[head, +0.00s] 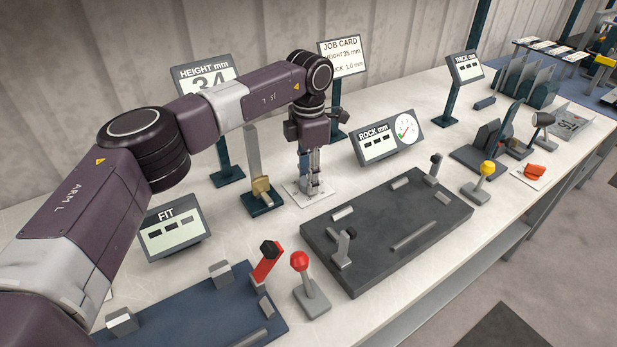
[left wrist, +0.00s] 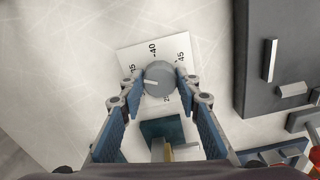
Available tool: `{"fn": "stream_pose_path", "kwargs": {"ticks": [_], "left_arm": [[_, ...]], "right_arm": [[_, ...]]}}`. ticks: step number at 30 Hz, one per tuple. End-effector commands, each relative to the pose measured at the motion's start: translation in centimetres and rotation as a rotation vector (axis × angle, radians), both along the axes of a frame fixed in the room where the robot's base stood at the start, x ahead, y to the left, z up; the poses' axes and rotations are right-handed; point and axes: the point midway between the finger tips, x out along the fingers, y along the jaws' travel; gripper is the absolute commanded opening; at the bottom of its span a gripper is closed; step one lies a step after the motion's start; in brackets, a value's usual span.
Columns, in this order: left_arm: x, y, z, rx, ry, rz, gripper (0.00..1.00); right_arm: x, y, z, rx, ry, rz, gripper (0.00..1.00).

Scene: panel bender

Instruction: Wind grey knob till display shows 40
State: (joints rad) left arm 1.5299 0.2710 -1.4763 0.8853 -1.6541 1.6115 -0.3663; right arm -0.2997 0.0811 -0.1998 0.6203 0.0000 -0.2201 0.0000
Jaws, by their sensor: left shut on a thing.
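The grey knob (left wrist: 161,76) is round and sits on a white square dial plate (left wrist: 128,56) with printed numbers, 40 and 45 among them. Its pale pointer mark faces left in the left wrist view. My left gripper (left wrist: 160,82) points down with one finger on each side of the knob, shut on it. In the head view my left gripper (head: 314,188) stands over the dial plate (head: 293,188) and mostly hides the knob. The HEIGHT mm display (head: 203,73) reads 34, its lower part hidden by my left arm. My right gripper is not in view.
A brass-coloured block on a blue base (head: 262,203) stands just left of the dial. A dark plate with levers (head: 345,270) lies to the right. The ROCK display (head: 388,138), FIT display (head: 172,228) and job card (head: 342,57) stand around. A red-knobbed lever (head: 311,295) is in front.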

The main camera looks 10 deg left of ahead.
Motion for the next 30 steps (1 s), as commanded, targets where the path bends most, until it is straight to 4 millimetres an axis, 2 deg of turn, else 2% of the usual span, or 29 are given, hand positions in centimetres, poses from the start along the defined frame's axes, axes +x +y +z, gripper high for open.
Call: {"fn": "stream_pose_path", "kwargs": {"ticks": [30], "left_arm": [[0.09, -0.05, 0.29, 0.0, -0.008, -0.921, 0.06]], "right_arm": [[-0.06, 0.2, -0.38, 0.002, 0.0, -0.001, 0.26]]}}
